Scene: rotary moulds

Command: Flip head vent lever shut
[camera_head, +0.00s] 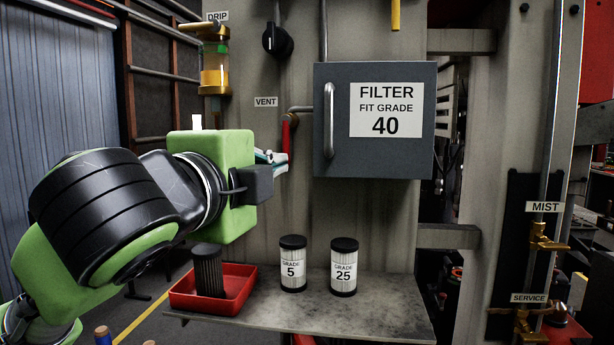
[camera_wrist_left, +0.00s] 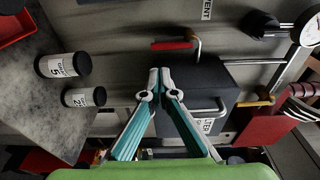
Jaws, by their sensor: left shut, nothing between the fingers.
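The vent lever (camera_head: 291,126) has a red handle and hangs down from a pipe under the VENT label (camera_head: 265,102), left of the filter box. My left gripper (camera_head: 279,160) is at the lower part of the handle, its fingers partly hidden behind my own wrist. In the left wrist view the red vent lever (camera_wrist_left: 172,45) shows just beyond the closed fingertips of my left gripper (camera_wrist_left: 159,76), with a small gap in the picture. I cannot tell whether they touch. The gripper is shut and empty. My right gripper is not in view.
The grey filter box (camera_head: 395,158) with a handle stands right beside the lever. Below, a shelf (camera_head: 385,306) holds two filter cartridges (camera_head: 293,265) and a red tray (camera_head: 179,297) with a dark filter. An oil dripper (camera_head: 213,77) hangs at upper left. A black knob (camera_head: 277,40) is above.

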